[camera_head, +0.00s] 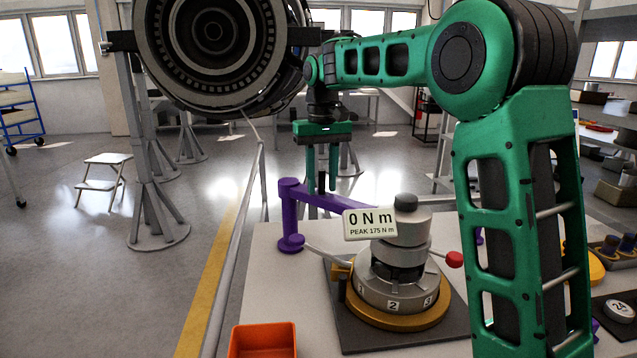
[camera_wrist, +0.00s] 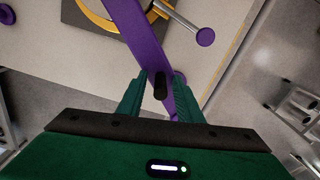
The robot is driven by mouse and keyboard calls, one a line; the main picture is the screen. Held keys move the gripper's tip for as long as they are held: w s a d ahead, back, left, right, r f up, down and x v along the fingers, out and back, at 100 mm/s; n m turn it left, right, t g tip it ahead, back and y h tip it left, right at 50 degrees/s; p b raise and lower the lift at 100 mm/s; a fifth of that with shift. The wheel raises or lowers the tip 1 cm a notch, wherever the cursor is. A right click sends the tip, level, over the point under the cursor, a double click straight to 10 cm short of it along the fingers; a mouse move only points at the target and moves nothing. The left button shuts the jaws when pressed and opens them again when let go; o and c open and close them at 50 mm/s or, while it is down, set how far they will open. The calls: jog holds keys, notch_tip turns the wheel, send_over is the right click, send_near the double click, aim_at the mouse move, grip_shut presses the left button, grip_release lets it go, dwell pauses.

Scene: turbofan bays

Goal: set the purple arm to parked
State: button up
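The purple arm (camera_head: 325,197) is a flat bar in the head view, running from a round purple post (camera_head: 290,222) at the left rightward behind the torque sign. In the wrist view the purple arm (camera_wrist: 142,38) runs from the top edge down to between my fingers. A dark upright peg (camera_wrist: 160,86) stands between the fingertips. My gripper (camera_head: 321,185) points down over the left part of the arm; its two green fingers are apart. In the wrist view my gripper (camera_wrist: 160,84) straddles the peg, and I see no clear contact. The arm's right part is mostly hidden.
A grey fixture (camera_head: 395,270) with a yellow base ring and numbered marks stands on a dark plate, close to the purple arm. Its sign (camera_head: 370,224) reads 0 N m, peak 175 N m. An orange bin (camera_head: 262,341) sits at the bench front. A turbofan (camera_head: 212,45) hangs behind.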

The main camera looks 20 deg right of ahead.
grip_shut()
